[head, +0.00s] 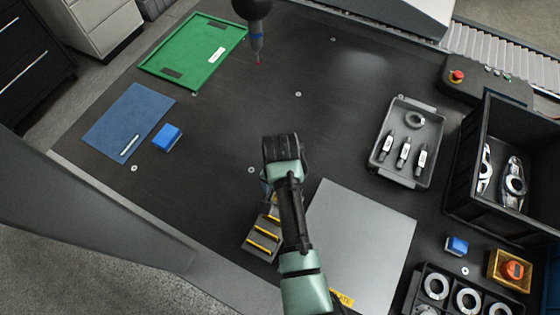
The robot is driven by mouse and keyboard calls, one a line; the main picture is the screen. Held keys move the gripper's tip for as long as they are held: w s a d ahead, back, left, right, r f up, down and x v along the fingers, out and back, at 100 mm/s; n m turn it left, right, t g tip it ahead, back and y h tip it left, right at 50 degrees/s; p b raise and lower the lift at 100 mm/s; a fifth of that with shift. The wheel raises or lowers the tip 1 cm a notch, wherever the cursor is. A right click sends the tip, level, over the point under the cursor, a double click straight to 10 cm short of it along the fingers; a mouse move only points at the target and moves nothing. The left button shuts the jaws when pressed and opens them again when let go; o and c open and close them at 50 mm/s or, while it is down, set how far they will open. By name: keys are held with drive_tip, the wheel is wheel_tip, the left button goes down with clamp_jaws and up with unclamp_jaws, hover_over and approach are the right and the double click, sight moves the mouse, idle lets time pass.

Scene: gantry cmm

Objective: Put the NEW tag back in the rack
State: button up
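A small stepped rack (258,251) with grey steps and yellow strips stands on the dark table, below and partly behind my arm. Its right side is hidden by the arm. I cannot read lettering on its strips, and I cannot pick out the NEW tag for certain. A small white label (216,54) lies on the green mat (195,38) at the back left; its print is too small to read. My gripper (267,196) is just above the far end of the rack. It is mostly hidden by my wrist, so its fingers and anything between them are unclear.
A grey plate (365,240) lies right of my arm. A grey tray (386,176) holds a ring and several labelled parts. A black bin (470,180) stands farther right. A probe (256,40) hangs near the green mat. A blue mat (112,128) and blue block (167,137) are left.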

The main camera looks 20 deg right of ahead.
drive_tip(key=shift+w+f+b, duration=0.1)
drive_tip(key=shift+f+b, duration=0.35)
drive_tip(key=shift+f, duration=0.25)
drive_tip(key=shift+r, duration=0.2)
drive_tip(key=shift+f, duration=0.1)
drive_tip(key=shift+a+f+b, duration=0.1)
drive_tip(key=shift+f+b, duration=0.3)
drive_tip(key=shift+f, duration=0.55)
drive_tip(key=shift+f, duration=0.4)
idle(0.3)
drive_tip(key=shift+f, duration=0.3)
drive_tip(key=shift+f, duration=0.25)
idle(0.4)
drive_tip(key=shift+f+b, duration=0.3)
drive_tip(key=shift+f, duration=0.05)
